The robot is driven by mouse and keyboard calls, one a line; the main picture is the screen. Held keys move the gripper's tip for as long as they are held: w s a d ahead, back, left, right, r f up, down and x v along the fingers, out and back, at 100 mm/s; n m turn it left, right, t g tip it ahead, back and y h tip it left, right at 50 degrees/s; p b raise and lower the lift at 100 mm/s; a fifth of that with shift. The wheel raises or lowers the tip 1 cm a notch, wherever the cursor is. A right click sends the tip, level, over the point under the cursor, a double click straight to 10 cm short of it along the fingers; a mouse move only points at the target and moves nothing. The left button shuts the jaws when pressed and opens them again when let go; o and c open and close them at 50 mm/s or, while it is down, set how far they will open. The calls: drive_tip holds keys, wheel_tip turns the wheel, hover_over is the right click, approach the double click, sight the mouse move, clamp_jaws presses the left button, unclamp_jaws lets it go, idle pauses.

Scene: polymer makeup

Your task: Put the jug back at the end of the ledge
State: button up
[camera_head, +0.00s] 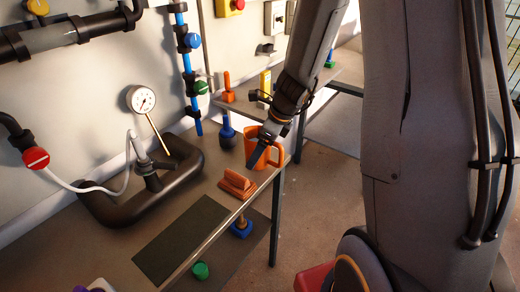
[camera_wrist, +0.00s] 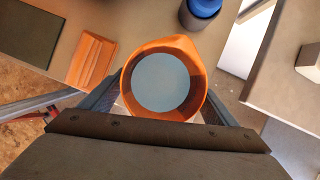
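The orange jug (camera_head: 256,156) is upright at the right end of the near ledge (camera_head: 206,184), its handle toward the right. I cannot tell whether its base rests on the ledge or hangs just above it. In the wrist view I look down into the jug (camera_wrist: 196,58), which shows a grey-blue round surface inside. My gripper (camera_head: 262,150) reaches down from the upper right, one dark finger across the jug's front. In the wrist view my gripper (camera_wrist: 164,92) has a finger on each side of the jug, with no visible gap. The fingertips are partly hidden by its rim.
An orange block-like tool (camera_head: 237,184) lies left of the jug, beside a dark mat (camera_head: 181,240). A second ledge (camera_wrist: 285,70) lies across a gap.

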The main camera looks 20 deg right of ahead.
drive_tip(key=v, duration=1.2)
drive_tip(key=shift+p, duration=0.3)
drive_tip(key=shift+r, duration=0.1)
drive_tip(key=shift+s+a+n, duration=0.15)
drive_tip(key=shift+s+n, duration=0.2)
drive_tip(key=shift+n, duration=0.35)
drive_tip(key=s+a+f+n+g+h, duration=0.1)
drive_tip(key=s+n, duration=0.5)
drive_tip(key=n, duration=0.6)
drive_tip(key=s+a+f+n+h, duration=0.2)
drive_tip(key=s+n, duration=0.5)
drive_tip(key=n, duration=0.5)
drive_tip(key=shift+a+f+g, duration=0.2)
drive_tip(key=shift+f+g, duration=0.2)
drive_tip(key=shift+f, duration=0.3)
